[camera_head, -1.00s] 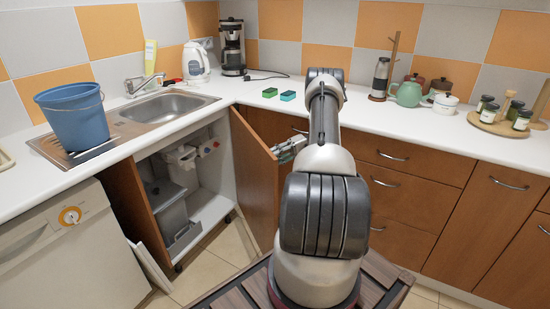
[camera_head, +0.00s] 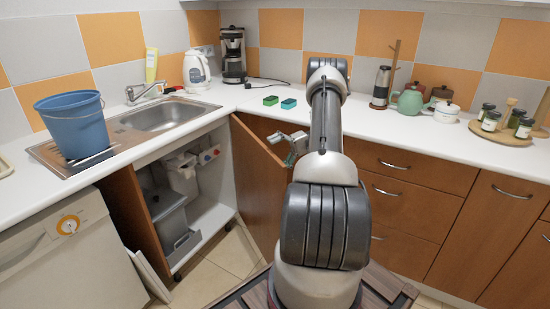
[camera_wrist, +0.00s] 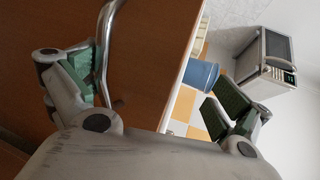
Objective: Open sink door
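The sink door (camera_head: 258,185) is a brown wood panel hinged at the cabinet's right side. It stands swung well out, and the sink cabinet (camera_head: 208,208) is open to view. My gripper (camera_head: 289,148) is at the upper outer part of the door, on its right side. In the wrist view, the door panel (camera_wrist: 150,65) fills the middle, with its metal handle (camera_wrist: 103,50) beside the left green-padded finger. The right finger is far apart, past the door's edge. The gripper (camera_wrist: 160,95) is open; contact with the handle is unclear.
Grey bins (camera_head: 170,215) stand inside the cabinet. A white dishwasher (camera_head: 70,255) is at the left, and a blue bucket (camera_head: 72,122) stands by the sink (camera_head: 165,117). Brown drawers (camera_head: 405,200) are at the right. Tiled floor (camera_head: 215,275) is free before the cabinet.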

